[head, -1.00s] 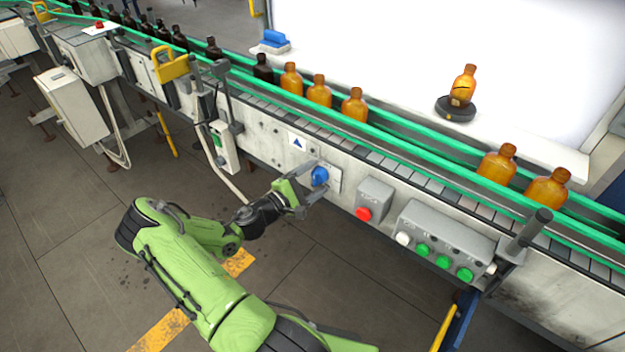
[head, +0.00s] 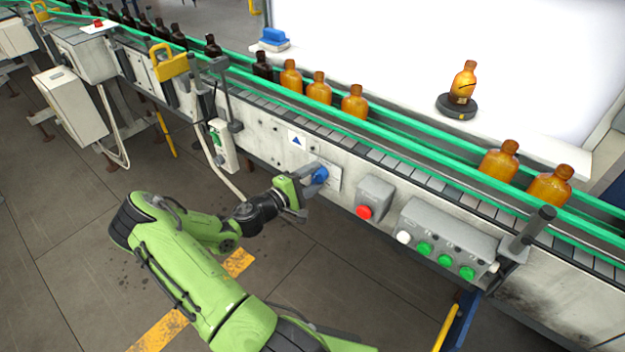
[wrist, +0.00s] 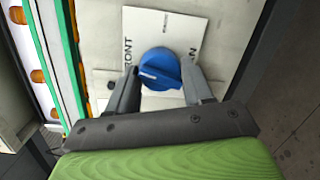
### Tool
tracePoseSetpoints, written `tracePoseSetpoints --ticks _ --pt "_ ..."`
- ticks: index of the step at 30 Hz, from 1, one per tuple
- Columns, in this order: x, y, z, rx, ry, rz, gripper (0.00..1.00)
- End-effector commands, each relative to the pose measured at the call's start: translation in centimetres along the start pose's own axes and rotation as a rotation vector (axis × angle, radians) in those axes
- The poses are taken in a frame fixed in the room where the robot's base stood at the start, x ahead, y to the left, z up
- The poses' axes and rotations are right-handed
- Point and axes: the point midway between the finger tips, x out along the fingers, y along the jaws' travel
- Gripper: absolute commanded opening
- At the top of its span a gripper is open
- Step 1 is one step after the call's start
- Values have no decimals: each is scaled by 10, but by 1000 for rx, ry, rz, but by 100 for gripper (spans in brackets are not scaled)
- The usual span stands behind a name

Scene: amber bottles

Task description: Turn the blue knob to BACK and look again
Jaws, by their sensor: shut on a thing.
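The blue knob (head: 320,175) sits on a white plate on the conveyor's front panel. In the wrist view the knob (wrist: 160,70) lies between my two fingers, and its pale plate (wrist: 182,30) carries partly hidden lettering at left and right. My gripper (head: 313,180) is shut on the knob; its fingers also show in the wrist view (wrist: 161,78). An amber bottle (head: 464,80) stands upright on a dark round turntable (head: 456,108) before the bright white panel. A thin dark line and a small mark show on its side.
A grey box with a red button (head: 364,212) and a box with green buttons (head: 442,235) sit right of the knob. Amber bottles (head: 354,103) and dark bottles stand along the conveyor between green rails (head: 420,160). A blue block (head: 273,38) lies behind.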

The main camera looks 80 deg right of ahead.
Motion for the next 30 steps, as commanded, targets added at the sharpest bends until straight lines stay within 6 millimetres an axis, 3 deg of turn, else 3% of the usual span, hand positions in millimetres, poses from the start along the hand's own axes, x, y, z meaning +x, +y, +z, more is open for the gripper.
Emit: tracePoseSetpoints --ticks 30 --pt "1 -3 2 954 80 -115 20"
